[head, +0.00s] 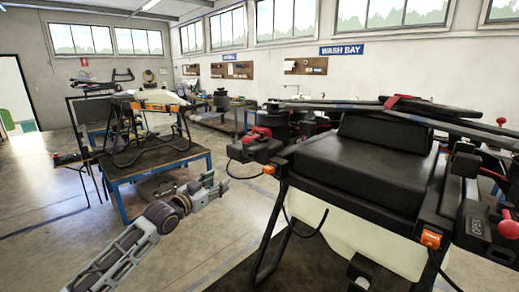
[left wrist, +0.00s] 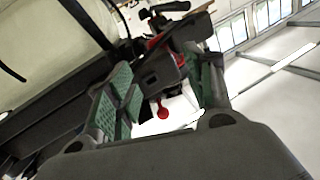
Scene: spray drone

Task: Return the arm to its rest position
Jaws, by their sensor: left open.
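My left arm reaches in from the lower left of the head view, and its gripper (head: 214,184) is in mid-air left of the large spray drone (head: 370,160). The gripper is open and looks empty. In the left wrist view its two green-padded fingers (left wrist: 165,92) stand apart, with a black part of a drone and a red knob (left wrist: 163,113) seen beyond them. The large drone has a black body, folded arms and a pale tank (head: 350,235). My right gripper is not in view.
A blue-framed table (head: 160,182) with a second, smaller-looking drone (head: 150,104) stands behind my left gripper. Workbenches and pegboards line the back wall under a WASH BAY sign (head: 341,50). Open concrete floor (head: 45,215) lies at the left. The large drone fills the right side.

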